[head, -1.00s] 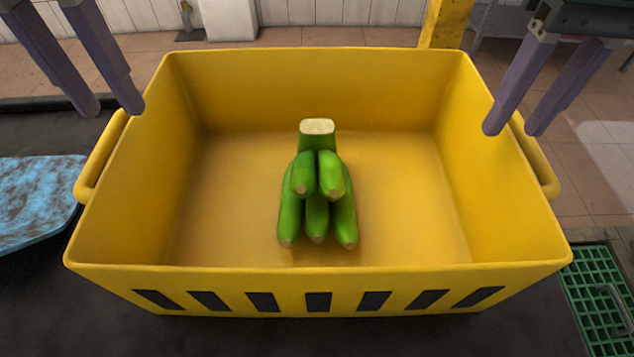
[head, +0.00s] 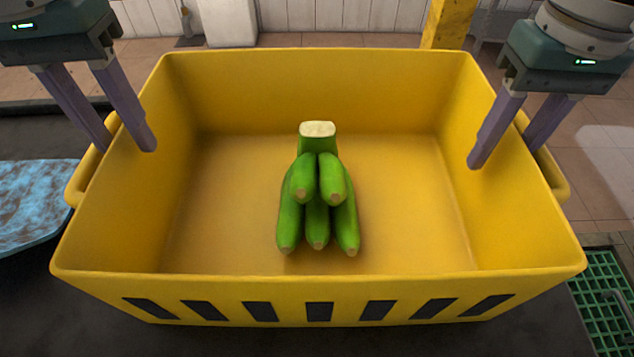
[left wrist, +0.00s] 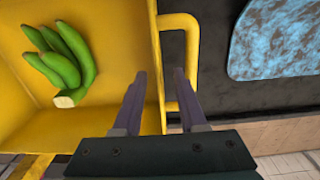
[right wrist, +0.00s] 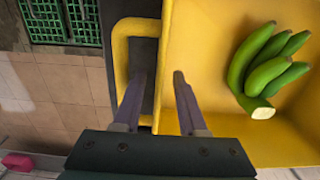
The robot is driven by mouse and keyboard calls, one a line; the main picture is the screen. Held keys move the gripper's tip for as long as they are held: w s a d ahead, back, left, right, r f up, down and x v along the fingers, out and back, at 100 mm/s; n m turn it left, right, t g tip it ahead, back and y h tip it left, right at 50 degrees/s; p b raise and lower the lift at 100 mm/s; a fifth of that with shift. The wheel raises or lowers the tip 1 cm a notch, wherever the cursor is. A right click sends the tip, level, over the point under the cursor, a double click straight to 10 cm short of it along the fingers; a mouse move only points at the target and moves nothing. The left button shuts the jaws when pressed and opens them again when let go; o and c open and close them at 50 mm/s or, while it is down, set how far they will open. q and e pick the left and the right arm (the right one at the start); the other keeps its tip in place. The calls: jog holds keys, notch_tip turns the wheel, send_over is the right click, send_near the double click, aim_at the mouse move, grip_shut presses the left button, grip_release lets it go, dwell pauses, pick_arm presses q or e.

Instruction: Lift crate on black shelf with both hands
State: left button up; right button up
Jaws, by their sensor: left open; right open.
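The yellow crate (head: 320,288) fills the middle of the head view, level, on a dark surface (head: 40,318). A bunch of green bananas (head: 318,200) stands inside it. My left gripper (head: 128,149) is open at the crate's left wall. In the left wrist view its fingers (left wrist: 159,76) are on either side of that wall, one inside the crate, one over the gap of the left handle (left wrist: 193,60). My right gripper (head: 502,158) is open at the right wall. In the right wrist view its fingers (right wrist: 159,78) straddle the wall likewise, by the right handle (right wrist: 122,60). Contact cannot be told.
A blue mottled board (head: 30,205) lies left of the crate. A green grate (head: 605,295) is at the lower right, on tiled floor (head: 590,190). A yellow post (head: 446,25) stands behind the crate. A pink block (right wrist: 18,161) shows in the right wrist view.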

pick_arm(q)
jog(key=shift+d+f, duration=0.1)
jog(key=shift+f, duration=2.5)
pick_arm(e)
jog(key=shift+f, duration=2.65)
pick_arm(q)
jog(key=shift+c, duration=0.2)
pick_arm(e)
jog(key=shift+c, duration=0.2)
pick_arm(q)
grip_shut()
pick_arm(e)
grip_shut()
pick_arm(q)
jog(key=shift+r, duration=0.1)
pick_arm(e)
jog(key=shift+w+r, duration=0.1)
jog(key=shift+r, duration=0.05)
